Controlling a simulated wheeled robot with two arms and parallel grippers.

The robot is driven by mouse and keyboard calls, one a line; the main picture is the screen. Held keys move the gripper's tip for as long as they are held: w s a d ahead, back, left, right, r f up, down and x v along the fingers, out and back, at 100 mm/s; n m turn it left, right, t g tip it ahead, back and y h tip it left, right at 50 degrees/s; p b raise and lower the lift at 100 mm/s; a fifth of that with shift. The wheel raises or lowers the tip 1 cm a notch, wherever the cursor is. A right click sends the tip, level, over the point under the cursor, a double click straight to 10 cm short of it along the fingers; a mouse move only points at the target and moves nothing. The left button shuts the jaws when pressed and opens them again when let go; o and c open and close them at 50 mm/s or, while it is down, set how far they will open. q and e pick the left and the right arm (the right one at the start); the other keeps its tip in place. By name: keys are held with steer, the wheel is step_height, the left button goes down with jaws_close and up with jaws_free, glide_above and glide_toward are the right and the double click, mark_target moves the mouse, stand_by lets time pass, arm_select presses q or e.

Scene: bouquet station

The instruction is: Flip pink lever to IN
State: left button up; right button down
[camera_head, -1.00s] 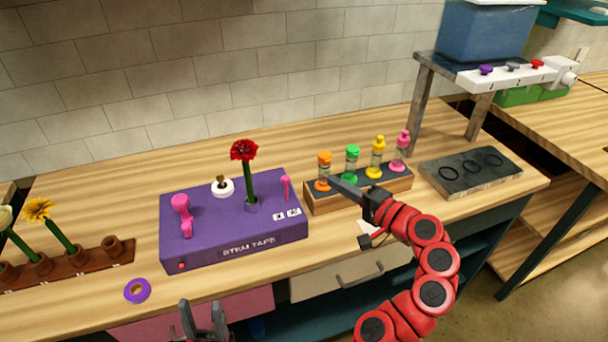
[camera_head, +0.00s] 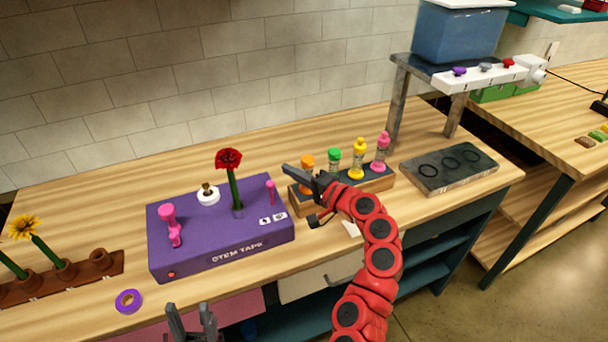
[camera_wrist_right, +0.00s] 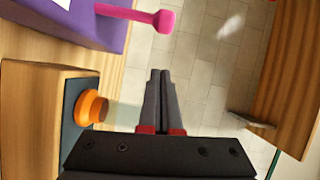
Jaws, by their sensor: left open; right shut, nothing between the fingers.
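The pink lever (camera_head: 270,190) stands upright at the right side of the purple stem tape box (camera_head: 195,255), behind two small white labels (camera_head: 272,219) too small to read. In the right wrist view the lever (camera_wrist_right: 138,13) shows its round knob, a little ahead and left of my fingertips. My right gripper (camera_head: 286,168) is shut and empty, its tips above and slightly right of the lever, apart from it; it also shows in the wrist view (camera_wrist_right: 160,73). My left gripper (camera_head: 191,310) is open and empty at the table's front edge.
A red flower (camera_head: 228,160) stands in the box beside a larger pink handle (camera_head: 170,222) and a white spool (camera_head: 208,196). A rack of coloured bottles (camera_head: 357,162) is close on the right. A purple tape roll (camera_head: 128,301) lies in front.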

mark_target(273, 184)
steer(key=shift+s+a+f+p, duration=0.2)
steer(key=shift+s+a+p, duration=0.8)
steer(key=shift+s+a, duration=0.35)
steer(key=shift+s+d, duration=0.1)
steer(key=shift+d, duration=0.05)
steer(key=shift+s+a+r+n+g, duration=0.15)
steer(key=shift+a+n+g, duration=0.15)
steer(key=shift+a+n, duration=0.3)
steer(key=shift+s+a+r+n+h, duration=0.25)
steer(key=shift+a+n+h, duration=0.3)
steer(key=shift+n, duration=0.25)
steer(key=shift+s+a+f+n+g+h+p, duration=0.15)
steer(key=shift+a+n+h+p, duration=0.1)
steer(key=shift+a+n+h, duration=0.2)
steer(key=shift+s+a+n+g+h+p, duration=0.1)
steer(key=shift+a+n+g+h+p, duration=0.1)
steer(key=shift+a+n+h, duration=0.25)
steer(key=shift+w+d, duration=0.1)
